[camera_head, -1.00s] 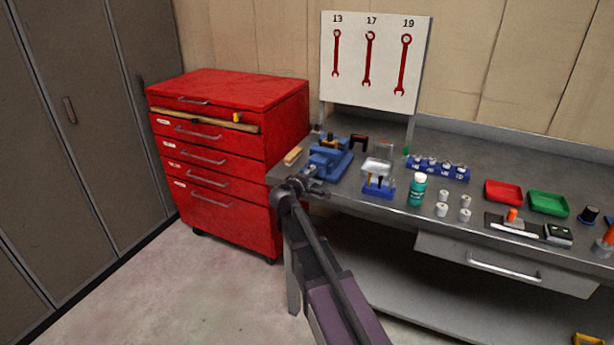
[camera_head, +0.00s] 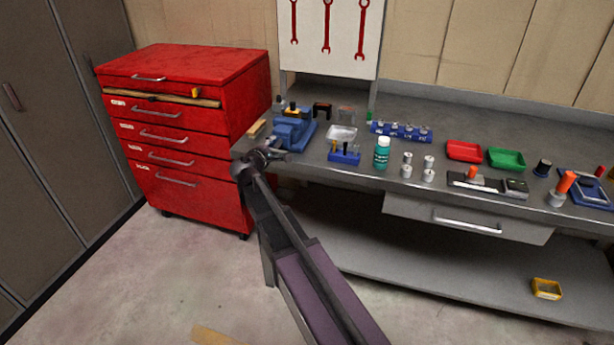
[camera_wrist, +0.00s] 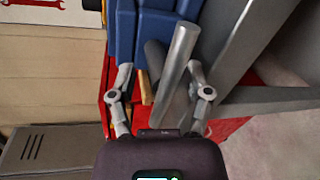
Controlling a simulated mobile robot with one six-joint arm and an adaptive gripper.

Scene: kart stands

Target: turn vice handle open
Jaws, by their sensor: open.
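The blue vice (camera_head: 294,131) is on the bench's left end, and its blue body (camera_wrist: 124,35) fills the upper part of the wrist view. The vice handle (camera_wrist: 176,68) is a grey metal bar that runs slantwise between my fingers in the wrist view. A darker round bar (camera_wrist: 154,62) shows beside it. My gripper (camera_wrist: 160,78) is open, with one finger on each side of the handle. In the head view my gripper (camera_head: 272,156) is at the front of the vice and hides most of the handle. Whether a finger touches the handle I cannot tell.
The red tool cabinet (camera_head: 185,125) stands left of the bench, near my gripper. A blue tool holder (camera_head: 344,155) and a green bottle (camera_head: 382,153) stand right of the vice. A small wooden block (camera_head: 257,127) lies left of it. The bench edge (camera_head: 330,176) runs below.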

